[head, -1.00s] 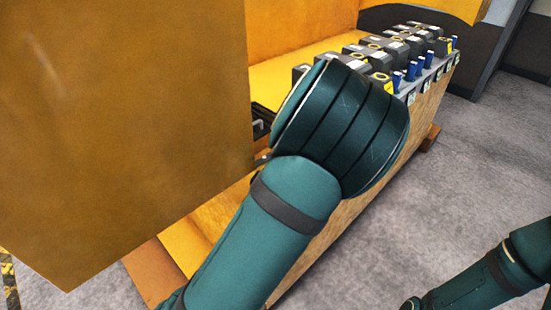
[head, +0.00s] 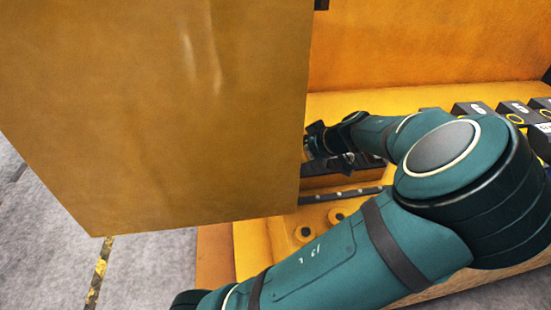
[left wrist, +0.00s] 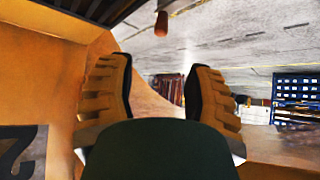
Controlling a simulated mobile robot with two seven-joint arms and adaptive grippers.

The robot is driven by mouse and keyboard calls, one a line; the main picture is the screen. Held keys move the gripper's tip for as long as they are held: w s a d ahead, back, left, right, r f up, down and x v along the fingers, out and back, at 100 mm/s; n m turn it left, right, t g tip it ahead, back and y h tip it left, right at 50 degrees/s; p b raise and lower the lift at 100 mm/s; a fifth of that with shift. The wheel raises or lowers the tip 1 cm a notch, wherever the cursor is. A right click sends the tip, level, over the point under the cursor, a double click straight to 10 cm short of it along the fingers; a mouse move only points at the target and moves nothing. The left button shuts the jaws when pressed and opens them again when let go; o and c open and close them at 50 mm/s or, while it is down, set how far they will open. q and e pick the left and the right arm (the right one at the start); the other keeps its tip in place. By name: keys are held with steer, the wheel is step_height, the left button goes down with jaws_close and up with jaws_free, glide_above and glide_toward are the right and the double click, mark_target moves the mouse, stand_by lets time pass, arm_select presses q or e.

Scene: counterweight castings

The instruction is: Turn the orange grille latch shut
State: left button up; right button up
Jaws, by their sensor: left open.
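No latch can be clearly made out in the head view. In the left wrist view, a small orange-red knob (left wrist: 161,24) hangs from a thin dark stem near the top; I cannot tell whether it belongs to the grille latch. My left gripper (left wrist: 158,80) is open and empty, its two fingers spread below the knob and apart from it. In the head view my left gripper (head: 318,142) is small and dark at the right edge of the big orange panel, which partly hides it. My right gripper is out of view.
The large orange panel (head: 160,110) fills the left of the head view. Several dark castings (head: 470,109) stand on the yellow surface at right. A dark slotted rail (head: 345,195) lies below my gripper. Bare grey floor (head: 150,270) shows at lower left.

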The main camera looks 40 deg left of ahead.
arm_select(q)
steer(key=b+x, duration=0.1)
steer(key=x, duration=1.2)
steer(key=shift+a+f, duration=0.2)
steer(key=shift+a, duration=0.1)
jaws_close()
